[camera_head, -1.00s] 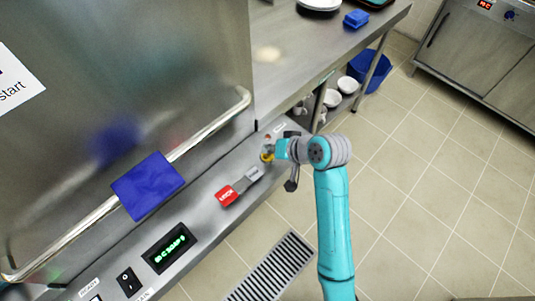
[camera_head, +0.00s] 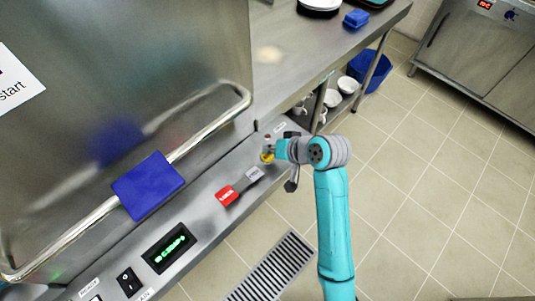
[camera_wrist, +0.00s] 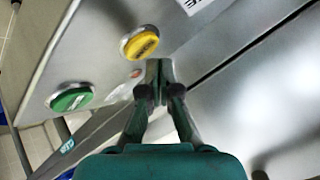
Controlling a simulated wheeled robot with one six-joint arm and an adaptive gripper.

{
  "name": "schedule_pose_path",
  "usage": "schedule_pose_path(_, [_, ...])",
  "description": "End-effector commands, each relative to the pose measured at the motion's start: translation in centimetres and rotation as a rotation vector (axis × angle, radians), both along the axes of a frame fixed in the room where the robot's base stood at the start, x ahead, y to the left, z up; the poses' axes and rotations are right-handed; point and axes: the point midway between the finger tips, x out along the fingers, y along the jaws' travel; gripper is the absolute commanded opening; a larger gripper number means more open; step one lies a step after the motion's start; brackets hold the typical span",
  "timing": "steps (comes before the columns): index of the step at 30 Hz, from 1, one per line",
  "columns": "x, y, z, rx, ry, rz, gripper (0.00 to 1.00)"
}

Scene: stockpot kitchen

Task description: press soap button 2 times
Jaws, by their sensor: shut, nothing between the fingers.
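A yellow round button (camera_wrist: 140,43) and a green round button (camera_wrist: 72,97) sit on the steel control panel in the wrist view. Both carry small labels that I cannot read, so I cannot tell which is the soap button. My gripper (camera_wrist: 160,68) is shut and empty, its tips just beside the yellow button and the panel. I cannot tell whether they touch the panel. In the head view the yellow button (camera_head: 267,157) shows beside my gripper (camera_head: 270,148); the green button is not clearly visible there.
A steel hood with a bar handle (camera_head: 95,217) and blue pad (camera_head: 148,186) stands at left. Tiled floor (camera_head: 430,190) is open at right.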

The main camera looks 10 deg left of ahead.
Motion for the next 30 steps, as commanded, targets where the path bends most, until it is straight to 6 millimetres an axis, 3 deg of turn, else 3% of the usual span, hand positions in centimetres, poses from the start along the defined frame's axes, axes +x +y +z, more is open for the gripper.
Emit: schedule_pose_path(30, [-0.02, 0.0, -0.86, 0.0, 0.001, 0.001, 0.0])
